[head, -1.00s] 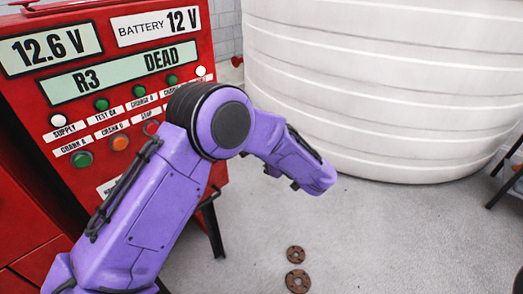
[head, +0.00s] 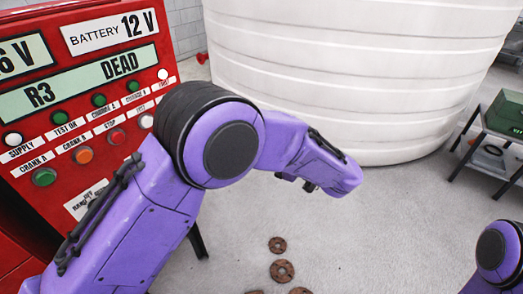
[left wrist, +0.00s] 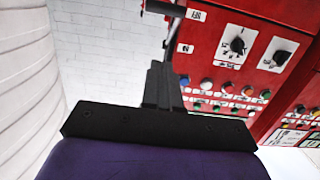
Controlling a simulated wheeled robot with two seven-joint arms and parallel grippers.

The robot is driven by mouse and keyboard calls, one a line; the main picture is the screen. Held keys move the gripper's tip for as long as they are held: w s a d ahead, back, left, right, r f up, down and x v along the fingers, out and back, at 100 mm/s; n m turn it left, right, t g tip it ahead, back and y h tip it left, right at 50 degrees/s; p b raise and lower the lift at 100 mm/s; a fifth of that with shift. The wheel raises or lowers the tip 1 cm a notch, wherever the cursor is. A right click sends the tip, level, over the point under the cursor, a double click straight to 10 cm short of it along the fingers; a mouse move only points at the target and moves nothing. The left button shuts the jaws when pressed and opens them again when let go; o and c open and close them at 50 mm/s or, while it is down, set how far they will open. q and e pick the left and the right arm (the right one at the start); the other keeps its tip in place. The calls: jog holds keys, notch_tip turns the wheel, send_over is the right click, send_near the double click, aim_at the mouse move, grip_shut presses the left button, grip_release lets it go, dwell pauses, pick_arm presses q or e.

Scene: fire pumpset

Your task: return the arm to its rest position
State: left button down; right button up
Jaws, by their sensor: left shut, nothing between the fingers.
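My left arm (head: 140,215) is purple with black joints. In the head view it rises from the lower left, bends at a large elbow and reaches right, in front of the white tank. Its gripper cannot be made out there. In the left wrist view my left gripper (left wrist: 162,85) shows as black fingers shut together, with nothing between them. It is apart from the red panel. Part of my right arm (head: 500,252) shows at the lower right edge of the head view; its gripper is out of the picture.
A red control panel (head: 98,91), reading R3 DEAD and BATTERY 12 V, stands at the left. It also shows in the left wrist view (left wrist: 200,45). A large white ribbed tank (head: 350,80) stands behind. Rusty discs (head: 282,270) lie on the grey floor. A small table (head: 490,150) holds a green box (head: 507,112).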

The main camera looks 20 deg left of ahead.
pick_arm(q)
jog(key=w+a+f+m+t+h, duration=0.2)
jog(key=w+f+m+t+h, duration=0.25)
jog(key=f+t, duration=0.45)
jog(key=s+a+f+m+g+h, duration=0.1)
jog(key=s+a+f+h, duration=0.2)
jog(key=f, duration=0.4)
jog(key=s+f+m+h, duration=0.2)
jog(key=s+f+h, duration=0.1)
jog(key=s+f, duration=0.25)
jog(key=s+a+f+g, duration=0.2)
jog(key=s+f+g, duration=0.1)
jog(key=s, duration=0.6)
jog(key=s+a+f+g+h, duration=0.1)
jog(key=s+a+f+g, duration=0.1)
jog(key=s+f, duration=0.4)
jog(key=s+a+f+g+h, duration=0.1)
jog(key=s+f, duration=0.4)
jog(key=s, duration=0.8)
jog(key=a+m+g, duration=0.1)
jog(key=g, duration=0.1)
jog(key=shift+a+f+g, duration=0.15)
jog(key=shift+a+g, duration=0.25)
jog(key=shift+s, duration=0.1)
